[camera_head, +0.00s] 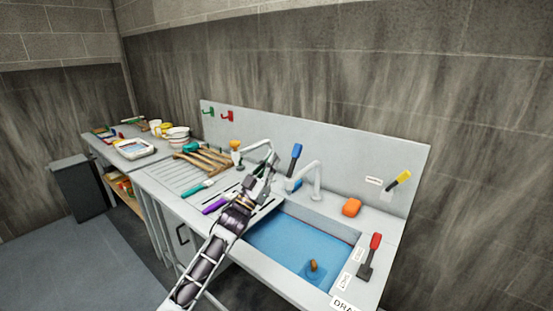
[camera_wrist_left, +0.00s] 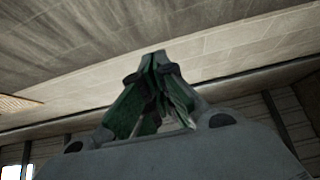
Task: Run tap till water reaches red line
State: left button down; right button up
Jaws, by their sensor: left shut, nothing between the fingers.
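The sink basin (camera_head: 357,240) holds blue water (camera_head: 290,240), with a thin red line partly visible along its right inner wall. A grey tap (camera_head: 314,180) curves over the back left of the basin. A lever with a blue handle (camera_head: 296,151) stands upright just left of the tap. My left gripper (camera_head: 272,163) is shut and empty, raised in front of and to the left of the blue lever; whether it touches the lever I cannot tell. In the left wrist view its fingers (camera_wrist_left: 160,62) are together, pointing upward. My right gripper is not in view.
A red-handled lever (camera_head: 375,242) stands right of the basin, beside labels. An orange block (camera_head: 351,207) lies on the back ledge. A yellow-handled lever (camera_head: 402,177) is on the backsplash.

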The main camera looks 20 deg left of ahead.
pick_arm(q)
jog(key=shift+s+a+f, duration=0.2)
jog(key=shift+s, duration=0.4)
jog(key=shift+s+a+f, duration=0.15)
jog(key=shift+s+a, duration=0.05)
jog(key=shift+s, duration=0.35)
